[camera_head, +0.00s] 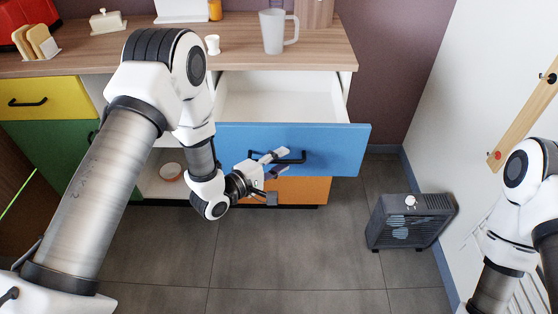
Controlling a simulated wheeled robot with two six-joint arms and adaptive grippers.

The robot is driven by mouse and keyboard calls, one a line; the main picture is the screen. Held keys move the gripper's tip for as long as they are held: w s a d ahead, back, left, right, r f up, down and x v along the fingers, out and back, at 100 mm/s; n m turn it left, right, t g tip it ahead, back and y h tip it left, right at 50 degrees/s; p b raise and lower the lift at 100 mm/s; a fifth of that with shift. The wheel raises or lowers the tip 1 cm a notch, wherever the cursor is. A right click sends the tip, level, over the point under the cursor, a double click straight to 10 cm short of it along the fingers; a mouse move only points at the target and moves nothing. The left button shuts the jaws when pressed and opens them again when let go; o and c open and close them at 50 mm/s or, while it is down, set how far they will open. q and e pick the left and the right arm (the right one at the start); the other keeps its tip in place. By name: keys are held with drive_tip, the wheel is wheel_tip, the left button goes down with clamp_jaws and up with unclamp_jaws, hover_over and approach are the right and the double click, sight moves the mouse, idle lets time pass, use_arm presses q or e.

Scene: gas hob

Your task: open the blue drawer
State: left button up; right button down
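The blue drawer (335,142) is pulled out under the wooden counter. Its empty-looking white interior (282,98) shows behind the blue front. A dark bar handle (297,160) runs across the front. My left gripper (279,175) is in front of the drawer's lower left part, with its fingers spread apart. Its upper finger overlaps the handle in the view; I cannot tell whether it touches. Nothing shows held between the fingers. My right arm comes in at the right edge, and its gripper is out of view.
An orange drawer front (300,190) is below the blue one. A yellow drawer (45,97) and green door (45,145) are at left. An open shelf holds a bowl (171,171). A mug (275,32) stands on the counter (330,50). A dark heater (411,220) stands on the floor at right.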

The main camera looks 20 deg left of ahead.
use_arm(q)
drive_tip(key=v, duration=1.2)
